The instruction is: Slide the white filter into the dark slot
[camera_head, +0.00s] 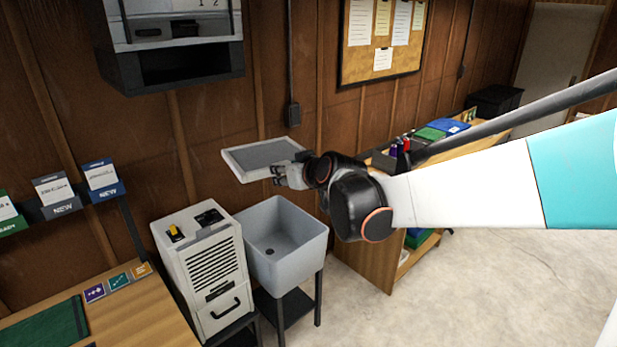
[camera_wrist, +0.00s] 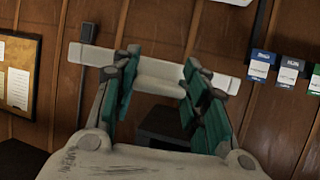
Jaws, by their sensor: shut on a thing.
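The white filter (camera_head: 262,155), a flat pale frame with a grey mesh face, is held in the air in front of the wood wall, roughly level. My gripper (camera_head: 288,175) is shut on its near right edge. In the wrist view, the filter (camera_wrist: 155,68) is a white bar across the green-padded fingers (camera_wrist: 160,95). The dark slot (camera_head: 188,62) is a wide opening low in the pale wall unit (camera_head: 170,28) at upper left. The filter is below and right of the slot, apart from it. A dark shape between the fingers in the wrist view is unclear.
A grey sink (camera_head: 285,245) and a white machine with a louvred front (camera_head: 208,270) stand below the filter. A dark vertical pipe and box (camera_head: 293,115) are on the wall near it. A cork board (camera_head: 381,40) hangs right. The wall between filter and slot looks clear.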

